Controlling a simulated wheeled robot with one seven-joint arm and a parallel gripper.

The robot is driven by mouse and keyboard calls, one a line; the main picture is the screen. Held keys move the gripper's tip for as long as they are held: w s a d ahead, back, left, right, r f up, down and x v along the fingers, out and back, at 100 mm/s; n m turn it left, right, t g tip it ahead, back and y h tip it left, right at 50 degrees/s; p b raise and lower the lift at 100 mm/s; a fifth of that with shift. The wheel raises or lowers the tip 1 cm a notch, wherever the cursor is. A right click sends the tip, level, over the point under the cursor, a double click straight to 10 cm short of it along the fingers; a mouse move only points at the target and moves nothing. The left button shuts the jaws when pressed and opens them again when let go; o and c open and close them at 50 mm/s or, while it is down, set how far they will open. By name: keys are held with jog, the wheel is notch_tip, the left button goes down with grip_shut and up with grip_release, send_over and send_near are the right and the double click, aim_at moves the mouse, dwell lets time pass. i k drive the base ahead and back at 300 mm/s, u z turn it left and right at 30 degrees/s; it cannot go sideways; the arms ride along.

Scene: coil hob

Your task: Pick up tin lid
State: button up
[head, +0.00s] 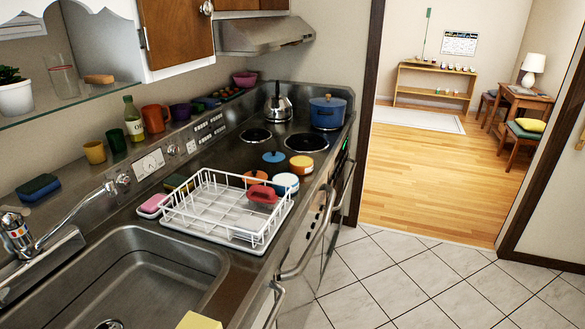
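I cannot tell for sure which item is the tin lid. Several small round items that look like tins or lids sit on the counter between the hob and the dish rack. They are a blue one (274,158), a yellow-orange one (302,164), a white one with a blue top (286,182) and an orange one (254,178) partly behind the rack. A red item (262,194) lies in the white wire dish rack (211,228), at its far right end. My gripper is not in view.
A steel sink (125,275) is at the front left. A kettle (278,103) and a blue pot (327,112) stand at the back of the hob. Cups and a green bottle (132,118) line the ledge. The tiled floor (400,280) at right is clear.

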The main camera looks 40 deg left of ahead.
aim_at(258, 174)
jog(key=u, duration=0.3)
jog(key=i, duration=1.55)
jog(key=u, duration=0.95)
jog(key=i, duration=1.25)
jog(key=u, duration=1.75)
jog(key=i, duration=0.75)
jog(key=u, duration=0.8)
